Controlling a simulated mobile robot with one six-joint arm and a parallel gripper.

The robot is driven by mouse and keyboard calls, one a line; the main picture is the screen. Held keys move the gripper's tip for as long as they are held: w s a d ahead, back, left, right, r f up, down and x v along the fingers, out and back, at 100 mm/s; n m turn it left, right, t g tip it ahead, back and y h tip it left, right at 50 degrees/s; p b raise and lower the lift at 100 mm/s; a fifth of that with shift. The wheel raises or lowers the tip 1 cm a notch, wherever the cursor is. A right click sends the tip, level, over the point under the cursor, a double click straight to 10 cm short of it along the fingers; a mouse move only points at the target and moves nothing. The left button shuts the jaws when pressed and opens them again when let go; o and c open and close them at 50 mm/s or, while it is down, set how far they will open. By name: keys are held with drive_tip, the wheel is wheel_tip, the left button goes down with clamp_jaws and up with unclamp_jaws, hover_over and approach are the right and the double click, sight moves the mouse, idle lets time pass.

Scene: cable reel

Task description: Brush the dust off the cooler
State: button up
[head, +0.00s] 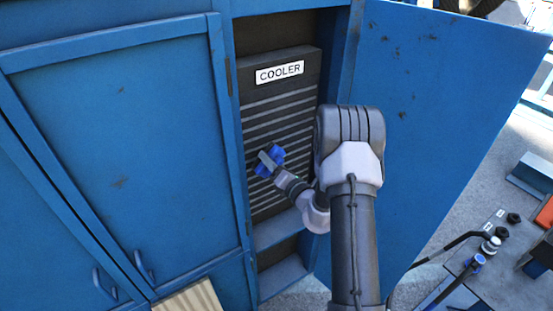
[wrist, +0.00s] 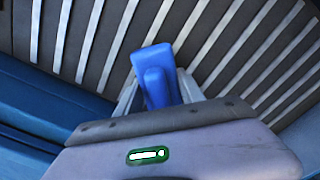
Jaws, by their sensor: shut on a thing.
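The cooler (head: 283,125) is a dark upright panel with pale horizontal slats and a white label reading COOLER, set inside the open blue cabinet. In the wrist view its slats (wrist: 215,45) run diagonally across the top. My gripper (head: 268,162) is in front of the cooler's lower left part. It is shut on a blue tool (wrist: 158,75), which sticks out from between the grey fingers towards the slats. No bristles show, and I cannot tell whether the tool touches the slats. I cannot make out dust apart from the pale slats.
The open blue door (head: 435,120) stands to the right of my arm. Closed blue doors (head: 130,150) flank the opening on the left. A ledge (head: 275,232) lies below the cooler. A grey bench (head: 500,285) with cables and fittings stands at the lower right.

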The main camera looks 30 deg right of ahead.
sight(263, 167)
drive_tip(key=a, duration=0.3)
drive_tip(key=shift+a, duration=0.25)
wheel_tip(263, 167, up, 2)
drive_tip(key=shift+r+p, duration=0.2)
drive_tip(key=shift+p, duration=0.9)
drive_tip(key=shift+w+d+f, duration=0.1)
drive_tip(key=shift+w+d, duration=0.1)
drive_tip(key=shift+d, duration=3.55)
drive_tip(key=shift+w+d, duration=0.15)
drive_tip(key=shift+d, duration=3.6)
wheel_tip(263, 167, up, 2)
drive_tip(key=shift+r+p, duration=0.1)
drive_tip(key=shift+p, duration=0.9)
drive_tip(key=shift+s+a, duration=0.15)
drive_tip(key=shift+a, duration=3.65)
drive_tip(key=shift+s+a, duration=0.1)
drive_tip(key=shift+a, duration=3.65)
drive_tip(key=shift+s+d, duration=0.1)
drive_tip(key=shift+s, duration=0.05)
drive_tip(key=shift+s+b, duration=0.8)
drive_tip(key=shift+s, duration=2)
